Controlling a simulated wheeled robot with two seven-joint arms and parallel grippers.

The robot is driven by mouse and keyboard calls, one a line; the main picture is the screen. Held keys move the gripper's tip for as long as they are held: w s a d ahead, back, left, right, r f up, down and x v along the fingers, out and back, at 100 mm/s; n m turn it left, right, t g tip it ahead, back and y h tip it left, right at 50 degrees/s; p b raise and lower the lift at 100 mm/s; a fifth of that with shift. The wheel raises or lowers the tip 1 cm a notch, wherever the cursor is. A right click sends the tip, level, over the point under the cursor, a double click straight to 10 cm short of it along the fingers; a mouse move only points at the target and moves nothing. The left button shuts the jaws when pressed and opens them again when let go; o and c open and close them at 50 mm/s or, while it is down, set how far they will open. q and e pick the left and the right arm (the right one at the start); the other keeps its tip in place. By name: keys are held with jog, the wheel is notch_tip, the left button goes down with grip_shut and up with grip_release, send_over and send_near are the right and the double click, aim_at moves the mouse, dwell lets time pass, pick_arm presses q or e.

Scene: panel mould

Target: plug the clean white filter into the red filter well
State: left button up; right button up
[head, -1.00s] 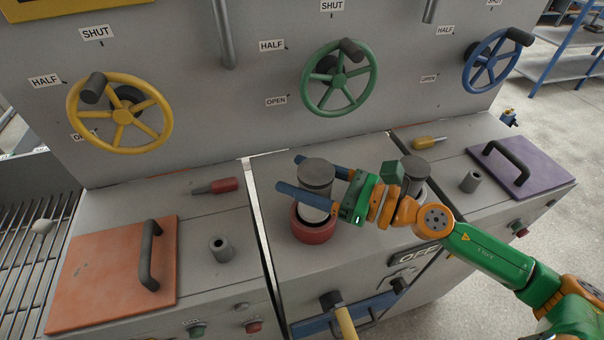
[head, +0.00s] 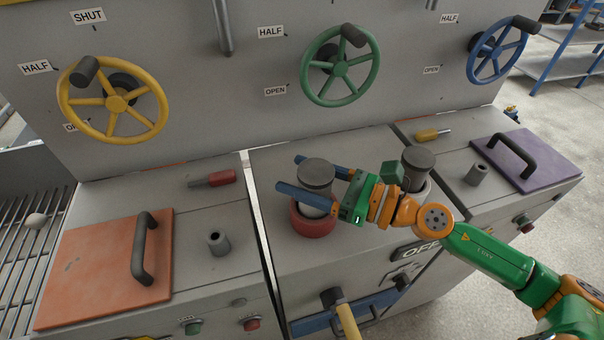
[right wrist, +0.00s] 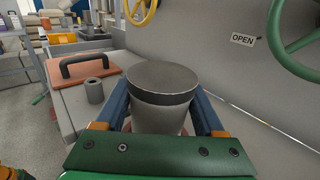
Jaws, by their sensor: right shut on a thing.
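The white filter (head: 316,200) has a dark grey cap and stands upright in the red filter well (head: 313,226) on the middle cabinet top. Its lower end is hidden inside the red ring; how deep it sits I cannot tell. My right gripper (head: 306,176) is shut on the filter, with a blue finger on each side just below the cap. In the right wrist view the filter (right wrist: 161,113) stands between the two fingers. A second grey-capped filter (head: 417,160) stands behind my right gripper, and its base is partly hidden. My left gripper is out of view.
An orange lid (head: 100,262) with a handle and a grey cylinder (head: 219,243) lie to the left. A purple lid (head: 529,158) is to the right. Yellow (head: 116,103), green (head: 341,68) and blue (head: 494,54) handwheels are on the panel behind.

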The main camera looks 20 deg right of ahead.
aim_at(327, 215)
jog(key=shift+f+b, duration=1.05)
jog(key=shift+f, duration=0.05)
jog(key=o, duration=1.5)
jog(key=b+v, duration=0.4)
jog(key=shift+s+d+f, duration=0.1)
jog(key=shift+d+f, duration=0.05)
jog(key=shift+f, duration=0.1)
jog(key=shift+s+d+r, duration=0.2)
jog(key=shift+s+d, duration=0.05)
jog(key=shift+s, duration=0.05)
jog(key=shift+v, duration=1)
jog(key=shift+r, duration=0.1)
